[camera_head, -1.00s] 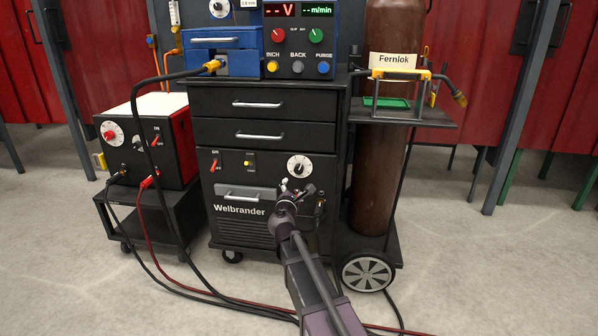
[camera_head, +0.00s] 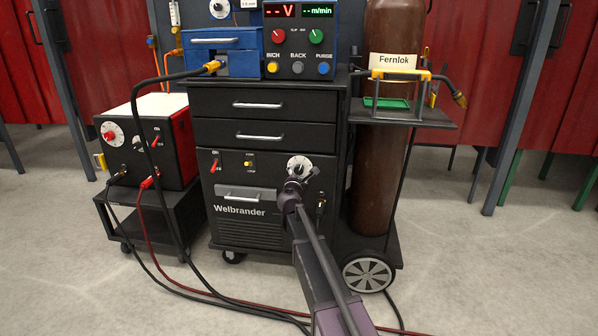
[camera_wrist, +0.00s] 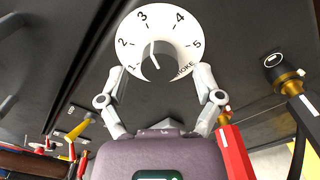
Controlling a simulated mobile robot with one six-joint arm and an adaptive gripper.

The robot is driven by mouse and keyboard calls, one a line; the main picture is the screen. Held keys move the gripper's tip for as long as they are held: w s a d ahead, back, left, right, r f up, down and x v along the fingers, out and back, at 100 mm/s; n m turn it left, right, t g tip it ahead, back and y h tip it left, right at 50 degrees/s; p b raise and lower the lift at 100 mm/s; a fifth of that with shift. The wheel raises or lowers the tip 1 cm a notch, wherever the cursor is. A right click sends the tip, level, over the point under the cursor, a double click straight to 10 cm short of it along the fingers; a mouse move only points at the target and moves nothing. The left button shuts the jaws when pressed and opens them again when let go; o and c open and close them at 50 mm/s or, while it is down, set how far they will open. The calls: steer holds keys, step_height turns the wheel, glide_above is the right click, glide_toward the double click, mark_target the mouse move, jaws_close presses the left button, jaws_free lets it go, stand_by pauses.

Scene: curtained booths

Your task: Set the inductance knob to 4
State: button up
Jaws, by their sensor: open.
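A white dial with a dark knob (camera_head: 299,162) sits on the black Welbrander cabinet's front panel. In the wrist view the dial (camera_wrist: 128,58) shows numbers 1 to 5 and lettering that seems to end in "OKE". The knob's white pointer line points up, nearest the 3, though the exact reading is unclear at this angle. My gripper (camera_head: 296,183) is at the dial's lower edge in the head view. In the wrist view my gripper (camera_wrist: 160,82) is open, one finger on each side of the knob's lower part. I cannot tell whether the fingers touch it.
A red switch (camera_head: 214,165) and a yellow control (camera_head: 249,163) lie left of the dial. A connector (camera_wrist: 282,72) protrudes at the wrist view's right. A red-and-white box (camera_head: 146,112) with another dial stands left; a brown cylinder (camera_head: 375,185) stands right. Cables cross the floor.

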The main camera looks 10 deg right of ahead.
steer(key=shift+x, duration=1.2)
steer(key=c, duration=1.2)
